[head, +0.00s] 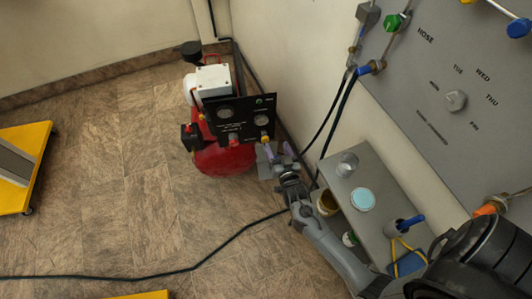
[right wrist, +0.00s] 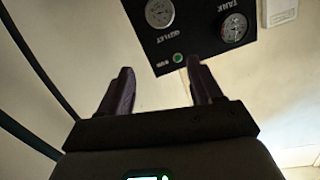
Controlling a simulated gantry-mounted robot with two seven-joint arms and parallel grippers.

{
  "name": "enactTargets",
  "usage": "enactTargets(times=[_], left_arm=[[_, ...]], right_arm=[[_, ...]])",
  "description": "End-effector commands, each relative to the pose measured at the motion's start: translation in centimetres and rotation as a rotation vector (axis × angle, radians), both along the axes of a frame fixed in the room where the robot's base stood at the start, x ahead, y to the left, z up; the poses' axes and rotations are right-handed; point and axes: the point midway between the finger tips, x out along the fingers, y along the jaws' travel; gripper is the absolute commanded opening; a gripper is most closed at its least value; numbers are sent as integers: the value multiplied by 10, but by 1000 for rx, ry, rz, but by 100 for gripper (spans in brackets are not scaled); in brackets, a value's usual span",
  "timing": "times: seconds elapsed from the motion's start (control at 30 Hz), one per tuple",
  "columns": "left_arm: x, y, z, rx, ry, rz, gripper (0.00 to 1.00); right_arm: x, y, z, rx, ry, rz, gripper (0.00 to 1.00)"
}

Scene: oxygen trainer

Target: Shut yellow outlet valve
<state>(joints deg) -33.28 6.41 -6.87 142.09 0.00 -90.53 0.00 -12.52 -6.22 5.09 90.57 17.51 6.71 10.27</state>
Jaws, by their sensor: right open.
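The yellow outlet valve (head: 265,137) is a small yellow knob at the lower right of the black gauge panel (head: 240,108) on the red compressor (head: 222,158). My right gripper (head: 278,149) is open, with its purple fingertips just below and right of the yellow knob in the head view. I cannot tell whether they touch it. In the right wrist view, the fingers (right wrist: 160,76) are spread with nothing visible between them. The panel (right wrist: 200,50) appears upside down beyond them, with two gauges and a green light. The yellow knob does not show there. My left gripper is not in view.
A red knob (head: 234,140) sits left of the yellow one. A grey shelf (head: 378,225) with cans stands right of my right forearm, below a grey wall board (head: 455,110). A black hose runs along the wall. A yellow cart (head: 37,140) stands at the left, with open floor between.

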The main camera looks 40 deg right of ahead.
Motion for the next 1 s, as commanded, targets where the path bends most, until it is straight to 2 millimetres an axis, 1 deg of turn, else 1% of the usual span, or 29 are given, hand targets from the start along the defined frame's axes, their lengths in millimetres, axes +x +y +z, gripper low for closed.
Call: enactTargets(times=[0.03, 0.1, 0.2, 0.3, 0.4, 0.5, 0.63, 0.77, 0.87, 1.0], left_arm=[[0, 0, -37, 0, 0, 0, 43], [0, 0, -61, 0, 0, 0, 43], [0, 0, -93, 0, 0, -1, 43], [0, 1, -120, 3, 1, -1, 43], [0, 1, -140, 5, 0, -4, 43], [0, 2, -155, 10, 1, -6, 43], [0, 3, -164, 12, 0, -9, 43], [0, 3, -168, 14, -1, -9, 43], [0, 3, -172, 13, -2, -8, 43], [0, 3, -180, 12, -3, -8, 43]], right_arm=[[5, 0, -37, 2, -18, -11, 65], [9, -1, -61, 1, -41, -27, 65], [16, -1, -92, 2, -69, -48, 65], [22, -1, -118, 4, -92, -64, 65], [27, 0, -137, 6, -109, -76, 65], [31, 1, -150, 8, -122, -84, 65], [34, 1, -159, 9, -131, -91, 65], [39, -1, -161, 7, -135, -94, 65], [47, -6, -161, 7, -136, -94, 65], [66, -16, -162, 7, -137, -93, 65]])
